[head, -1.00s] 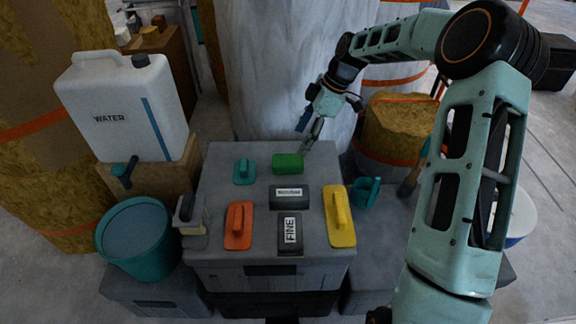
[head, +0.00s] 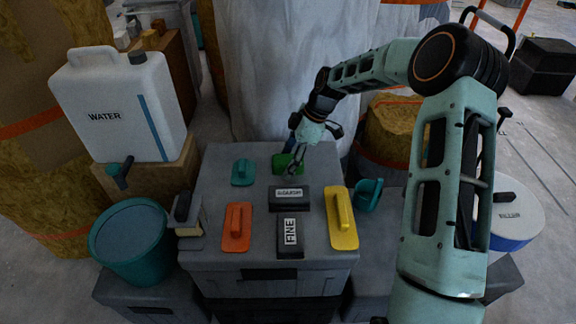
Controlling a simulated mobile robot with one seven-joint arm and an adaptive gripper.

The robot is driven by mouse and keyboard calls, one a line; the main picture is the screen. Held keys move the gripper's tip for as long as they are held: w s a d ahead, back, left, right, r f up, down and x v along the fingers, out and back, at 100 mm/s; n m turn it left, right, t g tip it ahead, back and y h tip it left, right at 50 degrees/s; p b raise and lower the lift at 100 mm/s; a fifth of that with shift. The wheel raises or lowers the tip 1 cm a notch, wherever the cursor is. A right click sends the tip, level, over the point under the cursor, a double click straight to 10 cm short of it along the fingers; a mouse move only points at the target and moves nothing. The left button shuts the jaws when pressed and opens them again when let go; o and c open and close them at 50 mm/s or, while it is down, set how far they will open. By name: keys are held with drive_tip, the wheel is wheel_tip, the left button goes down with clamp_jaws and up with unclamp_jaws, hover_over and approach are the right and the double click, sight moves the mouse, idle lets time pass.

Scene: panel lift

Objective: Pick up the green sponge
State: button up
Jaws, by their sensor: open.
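The green sponge (head: 282,162) lies on the back part of the grey case top (head: 222,195), behind a dark block with a white label (head: 289,198). My gripper (head: 293,170) points down at the sponge and hides its right part. The jaws are open. I cannot tell from this view whether the fingertips are above the sponge or beside it.
A teal float (head: 243,172) lies left of the sponge. An orange float (head: 236,228), a block marked FINE (head: 290,236) and a yellow float (head: 341,218) lie nearer. A teal bucket (head: 130,240) and water jug (head: 118,105) stand left. A wrapped column (head: 290,70) rises behind.

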sight(283, 159)
drive_tip(key=shift+f, duration=0.25)
idle(0.3)
drive_tip(key=shift+c, duration=0.7)
drive_tip(key=c, duration=0.9)
drive_tip(key=shift+r, duration=0.1)
drive_tip(key=shift+r, duration=0.6)
wheel_tip(283, 159, up, 3)
drive_tip(key=shift+f+p, duration=0.1)
drive_tip(key=shift+p, duration=0.55)
drive_tip(key=s+d+r+p, duration=0.2)
drive_tip(key=s+r+p, duration=0.2)
drive_tip(key=s+r, duration=0.5)
drive_tip(key=s, duration=0.4)
drive_tip(key=shift+s+d+r, duration=0.15)
drive_tip(key=shift+s+d, duration=0.25)
